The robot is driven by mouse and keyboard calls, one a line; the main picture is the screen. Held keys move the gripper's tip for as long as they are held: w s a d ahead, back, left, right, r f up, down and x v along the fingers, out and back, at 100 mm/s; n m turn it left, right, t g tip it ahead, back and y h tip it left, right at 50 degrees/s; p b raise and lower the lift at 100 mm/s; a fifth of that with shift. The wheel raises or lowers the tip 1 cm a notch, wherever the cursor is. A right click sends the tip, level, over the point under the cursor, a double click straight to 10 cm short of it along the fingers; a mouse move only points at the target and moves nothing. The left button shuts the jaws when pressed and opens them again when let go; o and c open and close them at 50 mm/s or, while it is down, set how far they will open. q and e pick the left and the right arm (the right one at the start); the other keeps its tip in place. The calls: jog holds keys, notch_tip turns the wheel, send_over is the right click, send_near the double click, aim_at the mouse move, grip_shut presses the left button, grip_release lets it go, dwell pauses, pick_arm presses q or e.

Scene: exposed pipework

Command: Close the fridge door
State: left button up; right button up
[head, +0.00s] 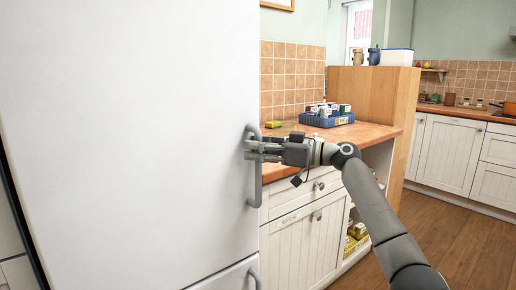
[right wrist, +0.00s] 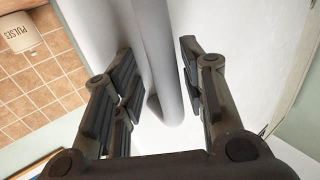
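The white fridge door (head: 130,130) fills the left of the head view. Its upper panel looks roughly flush with the lower door (head: 228,277); I cannot tell whether a small gap is left. The grey upright handle (head: 254,190) is on its right edge. My right gripper (head: 260,151) is at the handle's upper part. In the right wrist view the handle (right wrist: 158,65) runs between the two sets of fingers of my right gripper (right wrist: 158,85), which stand apart with gaps beside the handle. My left gripper is in neither view.
A wooden counter (head: 370,134) with a blue crate (head: 327,121) of small items stands right of the fridge, above white cabinets (head: 305,243). Open shelves face the right side. The wooden floor (head: 450,245) is clear at right. More cabinets (head: 447,155) line the back.

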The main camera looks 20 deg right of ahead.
jog(key=v, duration=1.2)
